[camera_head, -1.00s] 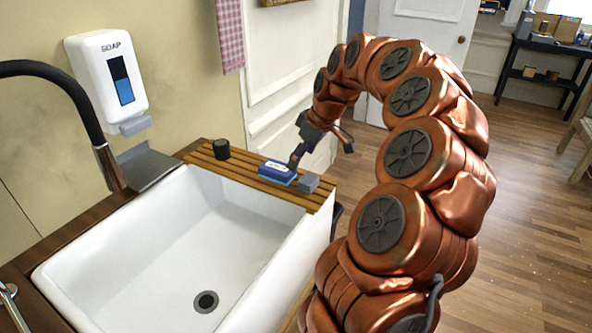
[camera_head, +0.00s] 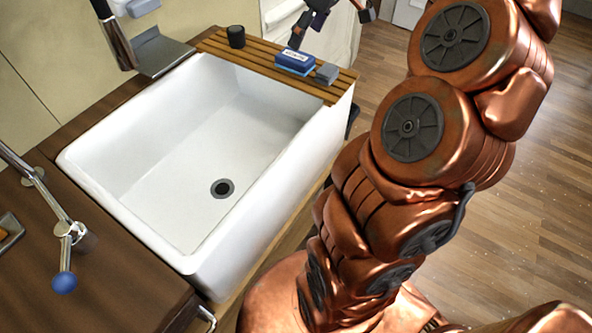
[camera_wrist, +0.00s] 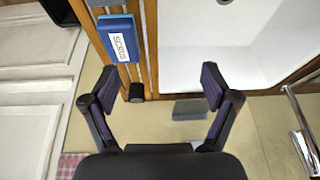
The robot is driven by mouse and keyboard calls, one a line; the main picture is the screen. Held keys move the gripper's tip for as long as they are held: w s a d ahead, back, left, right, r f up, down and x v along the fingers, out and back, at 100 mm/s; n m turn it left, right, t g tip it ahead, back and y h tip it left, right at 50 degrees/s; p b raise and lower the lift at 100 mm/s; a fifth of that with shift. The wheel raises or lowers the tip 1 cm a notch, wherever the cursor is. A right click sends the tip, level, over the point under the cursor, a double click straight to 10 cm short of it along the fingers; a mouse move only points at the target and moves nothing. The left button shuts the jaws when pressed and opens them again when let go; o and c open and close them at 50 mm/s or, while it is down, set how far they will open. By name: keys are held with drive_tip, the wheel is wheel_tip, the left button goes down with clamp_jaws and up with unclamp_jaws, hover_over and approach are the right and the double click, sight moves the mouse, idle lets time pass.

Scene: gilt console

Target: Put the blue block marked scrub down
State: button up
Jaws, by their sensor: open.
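The blue block marked SCRUB (camera_head: 295,61) rests flat on the slatted wooden rack (camera_head: 262,52) across the far end of the white sink. It has a lighter blue layer underneath. In the wrist view the block (camera_wrist: 120,42), with its white label, lies beyond the fingertips at the upper left. My gripper (camera_wrist: 158,80) is open, with nothing between its fingers. In the head view its fingers show at the top edge, above and behind the block and apart from it; the rest of the gripper is cut off.
On the rack, a small black cup (camera_head: 236,36) stands left of the block and a grey block (camera_head: 327,73) lies close on its right. The white sink (camera_head: 200,150) is empty. A grey shelf (camera_head: 162,52) and dark faucet are at the left.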

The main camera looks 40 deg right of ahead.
drive_tip(key=s+a+f+g, duration=0.1)
drive_tip(key=s+a, duration=0.1)
drive_tip(key=a, duration=0.5)
drive_tip(key=s+a+f+g, duration=0.1)
drive_tip(key=s+a, duration=0.2)
drive_tip(key=a, duration=0.3)
drive_tip(key=s+a+f, duration=0.2)
drive_tip(key=s+a, duration=0.1)
drive_tip(key=s+a+f+m+g, duration=0.1)
drive_tip(key=s+a+f, duration=0.1)
drive_tip(key=s+a, duration=0.1)
drive_tip(key=s+a+f+g, duration=0.1)
drive_tip(key=s+a, duration=0.2)
drive_tip(key=s, duration=0.2)
drive_tip(key=shift+a+f+h, duration=0.1)
drive_tip(key=shift+f+h, duration=0.3)
drive_tip(key=s+f+m, duration=0.1)
drive_tip(key=s+f, duration=0.1)
drive_tip(key=s, duration=0.3)
drive_tip(key=s+a+f+m+g+h, duration=0.1)
drive_tip(key=s+f+m, duration=0.1)
drive_tip(key=s, duration=0.3)
drive_tip(key=shift+s+a+f, duration=0.2)
drive_tip(key=shift+f, duration=0.55)
